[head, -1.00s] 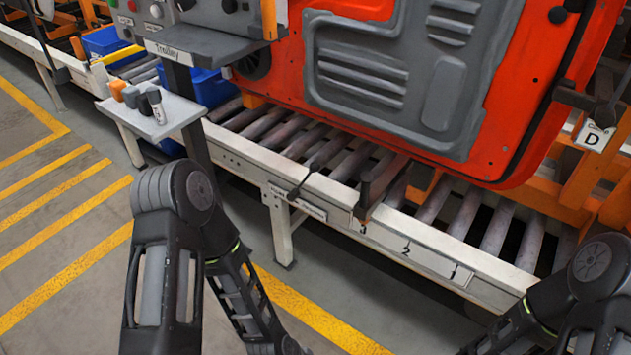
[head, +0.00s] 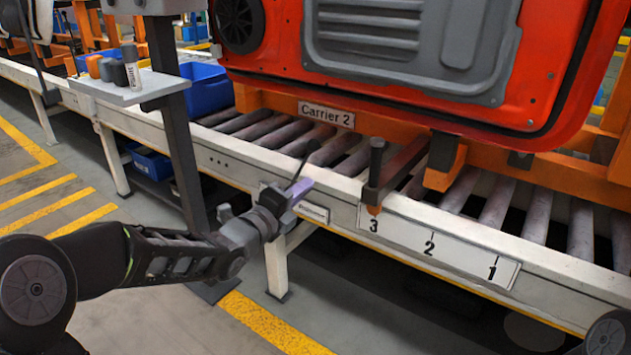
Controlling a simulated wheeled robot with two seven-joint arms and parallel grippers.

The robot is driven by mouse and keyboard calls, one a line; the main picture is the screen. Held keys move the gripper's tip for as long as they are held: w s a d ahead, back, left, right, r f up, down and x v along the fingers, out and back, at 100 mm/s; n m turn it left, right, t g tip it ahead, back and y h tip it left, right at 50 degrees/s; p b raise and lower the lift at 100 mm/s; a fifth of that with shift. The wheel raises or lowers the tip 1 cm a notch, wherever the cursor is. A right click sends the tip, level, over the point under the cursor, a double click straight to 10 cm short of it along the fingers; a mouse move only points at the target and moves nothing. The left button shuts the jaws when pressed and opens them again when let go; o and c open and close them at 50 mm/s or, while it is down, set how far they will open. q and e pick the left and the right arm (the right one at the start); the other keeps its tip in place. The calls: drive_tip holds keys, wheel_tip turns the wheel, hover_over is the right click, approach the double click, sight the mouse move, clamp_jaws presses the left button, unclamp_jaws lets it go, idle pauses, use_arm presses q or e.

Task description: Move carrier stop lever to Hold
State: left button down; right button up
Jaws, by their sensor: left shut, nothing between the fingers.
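The carrier stop lever (head: 304,162) is a thin dark bar at the near rail of the roller conveyor, in the middle of the head view. Its lower part is hidden behind my left gripper (head: 299,190). A small label plate (head: 311,212), too small to read, sits on the rail just right of the gripper. My left gripper is shut and empty, its fingertips at the rail in front of the lever; I cannot tell whether they touch it. My right gripper is out of view; only part of that arm shows at the lower right.
A brown stop with a black knob (head: 376,158) stands at mark 3 of a 3-2-1 scale (head: 430,245). An orange-red door on Carrier 2 (head: 326,114) hangs above the rollers. A post with a small shelf (head: 130,91) stands left. The floor in front is clear.

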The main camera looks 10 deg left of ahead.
use_arm(q)
drive_tip(key=shift+r, duration=0.2)
drive_tip(key=shift+w, duration=0.1)
drive_tip(key=w+r+b, duration=0.1)
drive_tip(key=w, duration=1)
drive_tip(key=shift+w, duration=0.2)
drive_tip(key=shift+r, duration=0.15)
